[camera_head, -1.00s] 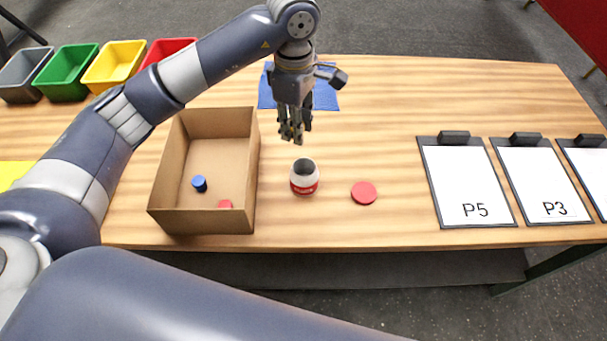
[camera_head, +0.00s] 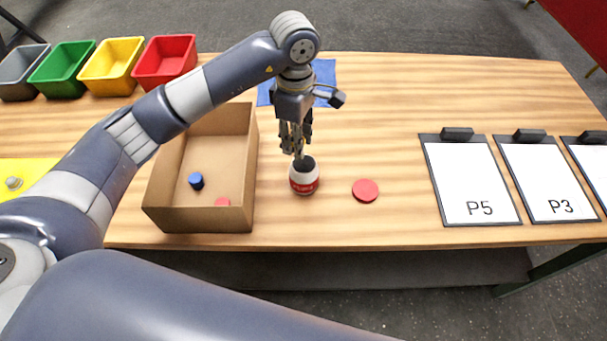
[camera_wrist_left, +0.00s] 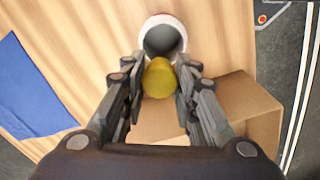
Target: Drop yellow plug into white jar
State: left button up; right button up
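The white jar (camera_head: 304,181) stands open and upright on the table, with a red band round it. Its dark open mouth shows in the left wrist view, inside the white rim (camera_wrist_left: 181,27). My left gripper (camera_head: 297,152) points down just above the jar, near the back left of its mouth. In the left wrist view the yellow plug (camera_wrist_left: 159,78) sits between the fingertips of my left gripper (camera_wrist_left: 160,82), which are shut on it. The plug is beside the jar's mouth in that picture, overlapping its near edge. My right gripper is not in view.
A cardboard box (camera_head: 200,219) stands left of the jar, holding a blue plug (camera_head: 196,181) and a red piece (camera_head: 222,202). A red lid (camera_head: 365,190) lies right of the jar. Clipboards (camera_head: 472,185) lie further right. Coloured bins (camera_head: 110,70) stand at the back left.

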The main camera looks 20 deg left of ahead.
pick_arm(q)
jog(key=o, duration=0.3)
jog(key=shift+r, duration=0.1)
notch_tip(320, 180, up, 12)
dwell(0.5)
dwell(0.4)
